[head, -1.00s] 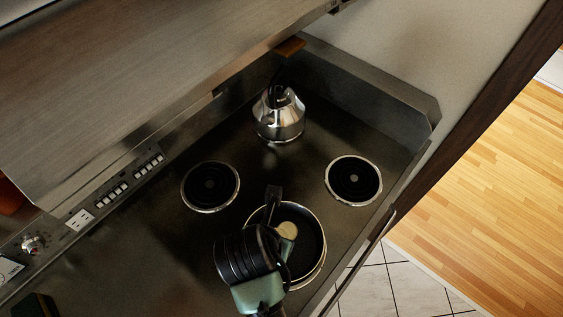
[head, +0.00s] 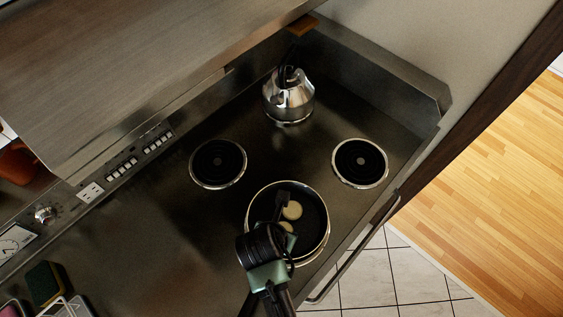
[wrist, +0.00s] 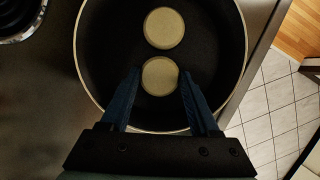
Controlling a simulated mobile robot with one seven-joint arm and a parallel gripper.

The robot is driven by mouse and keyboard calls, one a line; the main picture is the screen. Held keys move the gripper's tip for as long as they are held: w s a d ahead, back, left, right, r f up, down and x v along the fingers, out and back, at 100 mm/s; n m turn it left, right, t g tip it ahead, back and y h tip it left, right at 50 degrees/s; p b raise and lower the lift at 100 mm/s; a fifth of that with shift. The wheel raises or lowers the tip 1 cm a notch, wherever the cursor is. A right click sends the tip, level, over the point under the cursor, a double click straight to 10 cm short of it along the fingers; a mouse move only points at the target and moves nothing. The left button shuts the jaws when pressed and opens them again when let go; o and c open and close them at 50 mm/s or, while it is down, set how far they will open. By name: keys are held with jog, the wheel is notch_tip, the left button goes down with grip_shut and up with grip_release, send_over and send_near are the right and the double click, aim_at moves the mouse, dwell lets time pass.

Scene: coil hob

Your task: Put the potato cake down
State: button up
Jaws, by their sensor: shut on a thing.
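Two pale round potato cakes show over the black frying pan (head: 315,230). One, the far potato cake (head: 292,210), lies in the pan and also shows in the wrist view (wrist: 164,28). The near potato cake (wrist: 160,76) is between the two blue fingers of my gripper (wrist: 160,78), which is shut on it. In the head view the near cake is partly hidden by my gripper (head: 284,231). It is inside the pan's outline, close to the far cake with a narrow gap. I cannot tell whether it touches the pan floor.
The pan stands at the hob's front. A shiny kettle (head: 289,98) stands behind. A metal hood (head: 140,70) hangs over the upper left. A rail (head: 345,262) runs along the front edge.

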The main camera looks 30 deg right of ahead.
jog(key=shift+f, duration=0.1)
jog(key=o, duration=1.3)
jog(key=shift+o, duration=0.2)
jog(key=v, duration=1.2)
jog(key=shift+r, duration=0.25)
jog(key=shift+w+d, duration=0.1)
